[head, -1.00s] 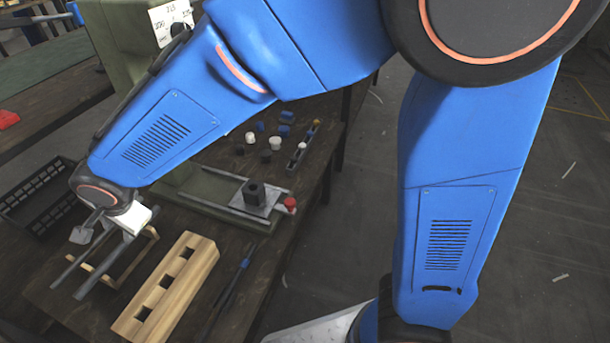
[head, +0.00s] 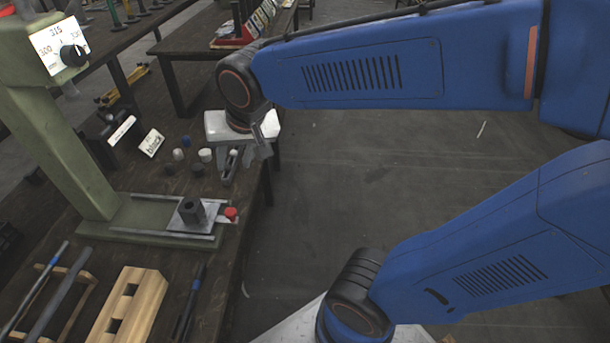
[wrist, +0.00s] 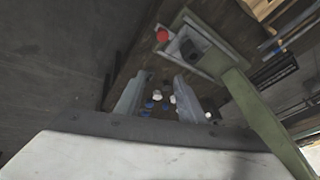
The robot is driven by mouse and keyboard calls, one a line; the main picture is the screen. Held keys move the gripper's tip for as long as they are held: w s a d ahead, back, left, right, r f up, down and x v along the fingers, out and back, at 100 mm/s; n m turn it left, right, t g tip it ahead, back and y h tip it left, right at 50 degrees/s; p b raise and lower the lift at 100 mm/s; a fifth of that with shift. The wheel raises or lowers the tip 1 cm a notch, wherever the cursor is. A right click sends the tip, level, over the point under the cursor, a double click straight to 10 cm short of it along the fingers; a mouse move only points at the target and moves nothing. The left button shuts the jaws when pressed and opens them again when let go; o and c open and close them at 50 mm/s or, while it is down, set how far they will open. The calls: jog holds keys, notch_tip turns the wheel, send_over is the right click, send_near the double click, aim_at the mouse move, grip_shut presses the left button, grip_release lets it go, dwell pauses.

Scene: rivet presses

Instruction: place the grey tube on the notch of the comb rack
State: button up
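A grey tube (head: 60,297) lies at the lower left of the head view, across a light wooden frame (head: 84,300) that looks like the comb rack. Its notches are too small to make out. A thinner rod with a blue part (head: 40,288) lies beside the tube on the same frame. My gripper (head: 240,165) is far to the right of them, above the table's right edge, beyond the press. In the wrist view its two fingers (wrist: 158,98) stand apart with nothing held between them.
A green press (head: 60,160) with a dark block (head: 191,210) and red knob (head: 231,213) stands between my gripper and the frame. A wooden block with square holes (head: 140,300) and dark tools (head: 190,305) lie in front. Small white, blue and dark pieces (head: 205,155) stand near my gripper.

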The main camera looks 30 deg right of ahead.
jog(key=s+d+f+n+h, duration=0.1)
jog(key=s+d+n, duration=0.1)
jog(key=s+d, duration=0.9)
jog(key=shift+s+d+f+n, duration=0.3)
jog(key=shift+s+f+n, duration=0.1)
jog(key=shift+s, duration=0.25)
